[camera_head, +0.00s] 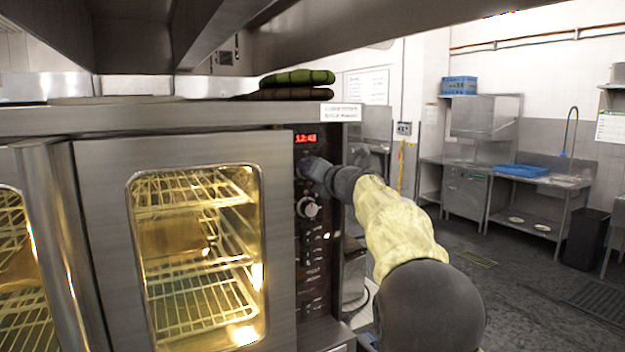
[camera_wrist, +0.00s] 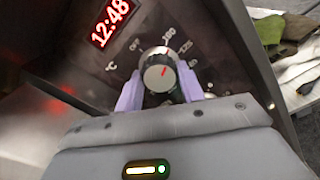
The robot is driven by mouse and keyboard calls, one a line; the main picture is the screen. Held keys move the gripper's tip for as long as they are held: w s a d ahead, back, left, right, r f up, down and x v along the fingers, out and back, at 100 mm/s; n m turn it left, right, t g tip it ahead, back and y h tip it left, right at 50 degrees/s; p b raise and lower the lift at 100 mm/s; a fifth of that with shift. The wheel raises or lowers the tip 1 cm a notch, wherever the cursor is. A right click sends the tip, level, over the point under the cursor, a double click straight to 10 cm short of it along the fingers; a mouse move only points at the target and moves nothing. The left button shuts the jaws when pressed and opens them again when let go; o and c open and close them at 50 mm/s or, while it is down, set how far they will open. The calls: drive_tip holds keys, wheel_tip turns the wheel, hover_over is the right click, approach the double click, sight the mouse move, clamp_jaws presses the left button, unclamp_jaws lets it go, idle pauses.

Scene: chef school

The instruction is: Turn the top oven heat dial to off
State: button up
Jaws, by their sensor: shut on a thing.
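The top oven heat dial (camera_wrist: 158,72) is a round silver-grey knob on the dark control panel. A short red mark on its face points up and to the right. The label OFF stands at its upper left, with temperature numbers above and to the right. My gripper (camera_wrist: 159,88) has its two pale purple fingers on either side of the dial and is shut on it. In the head view my gripper (camera_head: 305,166) is at the panel's upper part, just below the red clock, and hides most of this dial.
A second, lower dial (camera_head: 308,207) sits beneath my gripper, with several small switches below it. The glass oven door (camera_head: 100,200) stands left of the panel. Folded cloths (camera_head: 297,78) lie on top of the oven. Open floor (camera_head: 520,275) is to the right.

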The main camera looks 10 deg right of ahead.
drive_tip(key=shift+w+f+n+b, duration=0.1)
drive_tip(key=shift+f+n+b, duration=0.1)
drive_tip(key=shift+n+b, duration=2.4)
drive_tip(key=shift+f+n+b, duration=0.15)
drive_tip(key=shift+n+b, duration=0.95)
drive_tip(key=shift+n, duration=2.9)
drive_tip(key=shift+d, duration=0.1)
drive_tip(key=o, duration=1)
drive_tip(key=shift+r, duration=0.15)
drive_tip(key=shift+c, duration=0.2)
drive_tip(key=shift+r, duration=0.1)
